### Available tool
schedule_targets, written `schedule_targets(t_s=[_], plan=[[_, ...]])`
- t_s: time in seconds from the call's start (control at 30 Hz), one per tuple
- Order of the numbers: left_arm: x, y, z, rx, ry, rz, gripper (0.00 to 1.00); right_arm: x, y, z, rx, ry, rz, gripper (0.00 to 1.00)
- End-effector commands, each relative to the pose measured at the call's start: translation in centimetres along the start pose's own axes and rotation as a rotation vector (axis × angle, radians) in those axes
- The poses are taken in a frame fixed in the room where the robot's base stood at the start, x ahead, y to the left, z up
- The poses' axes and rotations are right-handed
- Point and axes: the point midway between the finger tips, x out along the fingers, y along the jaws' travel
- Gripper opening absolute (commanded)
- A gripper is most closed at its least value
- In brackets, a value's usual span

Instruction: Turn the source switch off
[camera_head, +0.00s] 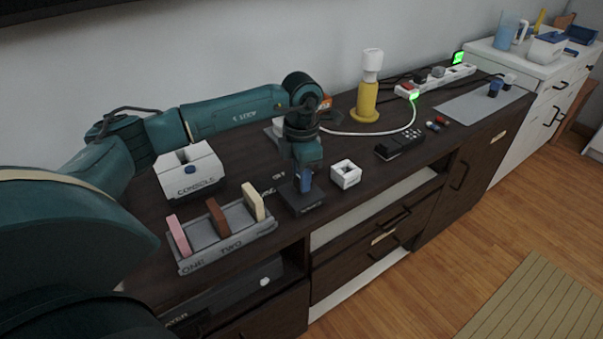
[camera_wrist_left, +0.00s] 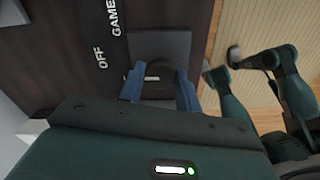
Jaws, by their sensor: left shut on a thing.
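The source switch is a dark grey square block (camera_head: 305,203) near the front edge of the dark cabinet top, and its base (camera_wrist_left: 160,45) also shows in the left wrist view. White lettering beside it reads OFF and GAME in the wrist view. My left gripper (camera_head: 304,181) points down over the block, its blue fingers shut on the switch's small lever. The wrist view shows a grey piece between the fingertips (camera_wrist_left: 158,84); the fingers hide most of the lever, so I cannot tell its setting. Teal parts of my right arm show there; its jaws are unclear.
A white CONSOLE box (camera_head: 190,171) and a grey tray (camera_head: 228,243) marked ONE and TWO, holding upright coloured slabs, stand left. A white hollow cube (camera_head: 346,173) sits close right.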

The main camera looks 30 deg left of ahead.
Motion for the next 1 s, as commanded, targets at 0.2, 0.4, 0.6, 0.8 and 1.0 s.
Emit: schedule_targets(t_s=[0.2,0.4,0.6,0.8,1.0], plan=[[-0.12,0.06,0.04,0.009,-0.003,0.002,0.11,0.0,0.0,-0.09,-0.001,0.003,0.0,0.36],[-0.12,0.06,0.05,0.008,-0.003,0.002,0.11,0.01,-0.02,-0.14,-0.001,0.004,-0.001,0.36],[-0.09,0.05,0.04,0.007,-0.002,0.002,0.48,0.04,-0.02,-0.21,-0.002,0.006,-0.001,0.36],[-0.04,0.03,0.02,0.007,-0.001,0.001,0.55,0.06,-0.03,-0.24,-0.002,0.007,-0.001,0.36],[-0.48,0.04,0.04,0.007,-0.002,0.001,0.55,0.05,-0.05,-0.28,-0.002,0.007,-0.002,0.36]])
